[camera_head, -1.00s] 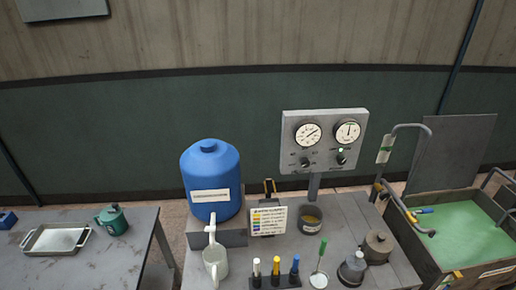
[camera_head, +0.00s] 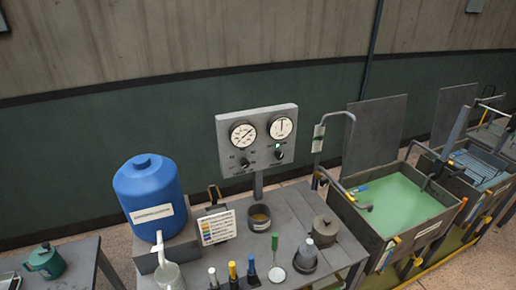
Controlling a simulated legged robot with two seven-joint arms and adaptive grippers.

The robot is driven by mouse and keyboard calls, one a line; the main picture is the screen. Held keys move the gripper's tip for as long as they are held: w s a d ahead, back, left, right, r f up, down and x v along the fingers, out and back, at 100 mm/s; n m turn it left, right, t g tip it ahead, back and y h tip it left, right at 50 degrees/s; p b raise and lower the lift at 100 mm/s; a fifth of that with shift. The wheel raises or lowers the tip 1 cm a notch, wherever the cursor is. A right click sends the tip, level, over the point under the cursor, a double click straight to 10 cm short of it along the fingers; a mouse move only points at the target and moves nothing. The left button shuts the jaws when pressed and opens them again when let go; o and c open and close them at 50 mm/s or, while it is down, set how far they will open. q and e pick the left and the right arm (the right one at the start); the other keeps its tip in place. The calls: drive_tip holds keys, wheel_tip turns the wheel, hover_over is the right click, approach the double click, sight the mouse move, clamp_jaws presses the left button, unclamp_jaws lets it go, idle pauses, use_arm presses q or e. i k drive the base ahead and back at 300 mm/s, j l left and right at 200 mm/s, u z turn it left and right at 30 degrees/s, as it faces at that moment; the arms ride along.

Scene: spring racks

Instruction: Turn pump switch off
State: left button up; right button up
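A grey control panel (camera_head: 257,140) stands on a post at the back of the metal table. It has two round white gauges, the left gauge (camera_head: 243,135) and the right gauge (camera_head: 281,128). Below them are two dark knob switches, the left knob (camera_head: 245,163) and the right knob (camera_head: 279,155). A small green light (camera_head: 278,146) shows just above the right knob. The labels are too small to read, so I cannot tell which knob is the pump switch. Neither of my grippers is in view.
A green-filled tank (camera_head: 400,205) with a bent pipe stands to the right. A side table (camera_head: 85,262) is at left.

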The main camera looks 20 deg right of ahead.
sight(278, 155)
drive_tip(key=l, duration=1.65)
